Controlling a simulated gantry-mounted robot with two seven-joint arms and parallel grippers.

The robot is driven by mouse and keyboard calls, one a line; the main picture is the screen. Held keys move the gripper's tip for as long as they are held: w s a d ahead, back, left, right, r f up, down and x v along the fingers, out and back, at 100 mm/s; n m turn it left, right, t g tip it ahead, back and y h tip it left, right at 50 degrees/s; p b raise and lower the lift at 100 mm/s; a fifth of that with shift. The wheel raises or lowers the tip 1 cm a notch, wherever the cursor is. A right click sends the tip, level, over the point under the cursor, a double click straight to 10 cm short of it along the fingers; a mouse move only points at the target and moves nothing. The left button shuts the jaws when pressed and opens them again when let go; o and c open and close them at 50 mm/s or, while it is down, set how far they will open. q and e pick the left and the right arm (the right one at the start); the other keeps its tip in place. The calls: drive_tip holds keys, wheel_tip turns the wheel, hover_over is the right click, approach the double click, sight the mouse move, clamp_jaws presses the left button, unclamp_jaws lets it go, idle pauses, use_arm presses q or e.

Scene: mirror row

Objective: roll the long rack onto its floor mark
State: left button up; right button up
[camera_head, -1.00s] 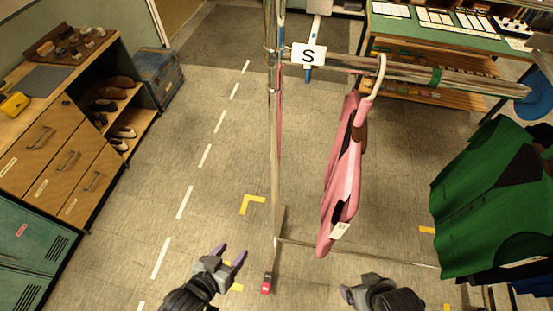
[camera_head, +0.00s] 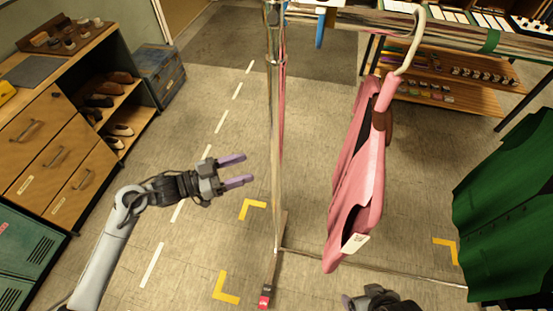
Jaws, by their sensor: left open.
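A pink garment (camera_head: 358,185) and a green garment (camera_head: 510,210) hang from the rail. Yellow corner marks lie on the floor: one (camera_head: 252,209) left of the post, another (camera_head: 226,288) nearer, one (camera_head: 446,250) at right. My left gripper (camera_head: 238,170) is open and empty, left of the post and apart from it. My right gripper (camera_head: 365,300) is partly cut off at the bottom edge.
A wooden drawer cabinet (camera_head: 45,150) with shoe shelves stands at left, beside a blue chest (camera_head: 160,74). A bench with shelves (camera_head: 450,75) stands behind the rack. A white dashed line (camera_head: 221,122) runs along the clear floor between cabinet and rack.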

sight(276, 158)
use_arm(q)
drive_tip(key=shift+p+x, duration=1)
drive_tip(key=shift+x, duration=4.2)
drive_tip(key=shift+r, duration=0.1)
clamp_jaws()
